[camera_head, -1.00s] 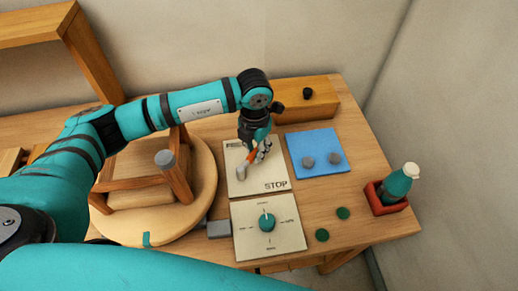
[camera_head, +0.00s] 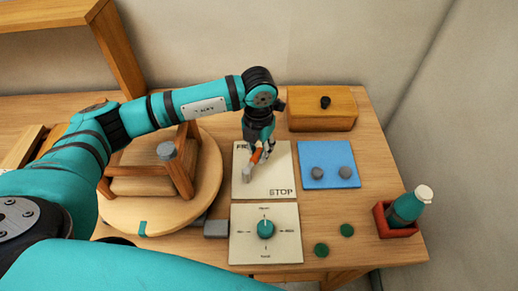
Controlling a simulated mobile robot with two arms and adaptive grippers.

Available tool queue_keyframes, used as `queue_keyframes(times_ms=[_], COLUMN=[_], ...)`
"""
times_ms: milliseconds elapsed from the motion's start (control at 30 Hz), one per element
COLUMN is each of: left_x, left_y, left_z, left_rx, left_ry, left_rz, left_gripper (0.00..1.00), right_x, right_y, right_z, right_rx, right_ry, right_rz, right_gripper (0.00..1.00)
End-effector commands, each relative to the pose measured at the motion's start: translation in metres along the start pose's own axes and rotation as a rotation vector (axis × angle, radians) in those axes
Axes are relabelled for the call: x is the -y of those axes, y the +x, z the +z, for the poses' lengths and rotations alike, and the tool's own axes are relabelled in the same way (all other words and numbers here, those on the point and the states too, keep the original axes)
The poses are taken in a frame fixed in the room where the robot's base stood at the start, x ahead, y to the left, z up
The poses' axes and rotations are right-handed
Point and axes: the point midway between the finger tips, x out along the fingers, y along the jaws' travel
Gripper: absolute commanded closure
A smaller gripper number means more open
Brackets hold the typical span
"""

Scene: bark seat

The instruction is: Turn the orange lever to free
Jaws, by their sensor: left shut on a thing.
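The orange lever (camera_head: 256,157) sits on a cream panel (camera_head: 280,178) marked STOP at its lower right. A label at the panel's upper left is partly hidden by my gripper. The lever slants from a grey pivot (camera_head: 247,170) up and to the right, toward the panel's upper part. My left gripper (camera_head: 264,151) comes down over the panel and is shut on the lever's upper part. Its fingers hide some of the lever. My right gripper is not in view.
A cream dial panel (camera_head: 288,248) with a teal knob lies in front. A blue mat (camera_head: 327,180) with two grey pieces is at right, near a wooden box (camera_head: 322,108). A bottle (camera_head: 409,206) stands in a red holder. An upturned stool (camera_head: 150,187) is at left.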

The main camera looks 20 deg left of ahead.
Motion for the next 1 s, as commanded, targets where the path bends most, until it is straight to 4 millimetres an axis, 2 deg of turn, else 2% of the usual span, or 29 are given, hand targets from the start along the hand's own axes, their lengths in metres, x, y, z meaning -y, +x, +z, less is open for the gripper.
queue_keyframes(times_ms=[33, 67, 233, 567, 667, 1000], left_x=[-0.001, -0.001, 0.000, 0.000, 0.000, 0.000], left_y=[-0.003, -0.003, -0.002, -0.005, -0.018, -0.088], left_z=[0.003, 0.003, 0.002, 0.001, 0.002, 0.002], left_rx=[0.009, 0.009, 0.006, 0.004, 0.007, 0.008], left_ry=[-0.001, -0.001, 0.000, 0.001, 0.002, 0.002], left_rz=[0.000, 0.000, 0.000, 0.000, 0.000, 0.000], left_gripper=[1.00, 0.78, 0.57, 0.57, 0.57, 0.57], right_x=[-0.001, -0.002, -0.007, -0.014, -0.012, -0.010], right_y=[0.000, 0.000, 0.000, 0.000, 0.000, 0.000], right_z=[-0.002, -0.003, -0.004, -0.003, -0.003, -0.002], right_rx=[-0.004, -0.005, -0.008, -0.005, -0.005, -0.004], right_ry=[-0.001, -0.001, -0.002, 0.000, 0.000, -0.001], right_rz=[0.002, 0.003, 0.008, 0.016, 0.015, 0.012], right_gripper=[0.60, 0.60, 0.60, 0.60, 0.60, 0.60])
